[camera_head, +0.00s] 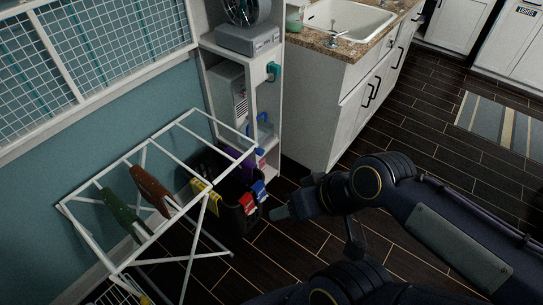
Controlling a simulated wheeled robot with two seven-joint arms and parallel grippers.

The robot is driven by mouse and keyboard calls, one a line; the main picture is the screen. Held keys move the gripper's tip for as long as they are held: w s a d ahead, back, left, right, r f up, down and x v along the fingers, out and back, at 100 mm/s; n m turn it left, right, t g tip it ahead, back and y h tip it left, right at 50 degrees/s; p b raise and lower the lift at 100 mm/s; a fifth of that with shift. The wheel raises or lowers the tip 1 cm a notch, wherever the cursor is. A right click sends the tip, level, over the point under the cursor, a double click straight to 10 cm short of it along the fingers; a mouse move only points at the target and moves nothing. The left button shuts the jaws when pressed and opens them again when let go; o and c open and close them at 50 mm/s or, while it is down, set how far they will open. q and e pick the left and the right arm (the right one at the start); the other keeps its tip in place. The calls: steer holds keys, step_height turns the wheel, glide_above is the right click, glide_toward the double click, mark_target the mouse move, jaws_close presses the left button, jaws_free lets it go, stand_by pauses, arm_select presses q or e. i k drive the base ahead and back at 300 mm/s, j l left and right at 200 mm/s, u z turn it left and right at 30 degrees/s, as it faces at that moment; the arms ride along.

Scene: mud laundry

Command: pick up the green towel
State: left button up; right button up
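A dark green towel (122,212) hangs over a rail of the white drying rack (88,238), at the left. A brown towel (151,188) hangs just to the right of it. My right arm reaches in from the right edge. The tip of its gripper (280,213) is above the floor, to the right of the dark bin and well apart from the green towel. The finger gap is not clear from this angle. My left gripper is not in view.
A dark bin (236,222) with yellow, purple, red and blue items at its rim stands beside the rack. A white shelf (271,108) and a sink cabinet (330,108) stand behind. The dark wood floor (455,165) is clear at right, with a striped rug (500,122).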

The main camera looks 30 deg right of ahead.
mark_target(124, 216)
steer(key=z, duration=0.75)
steer(key=j+u, duration=0.35)
steer(key=u, duration=0.15)
steer(key=i+j+u, duration=0.15)
steer(key=u, duration=0.3)
steer(key=j+z, duration=0.1)
steer(key=z, duration=1.2)
steer(key=u, duration=1.3)
steer(key=i+j+u, duration=0.1)
steer(key=u, duration=0.25)
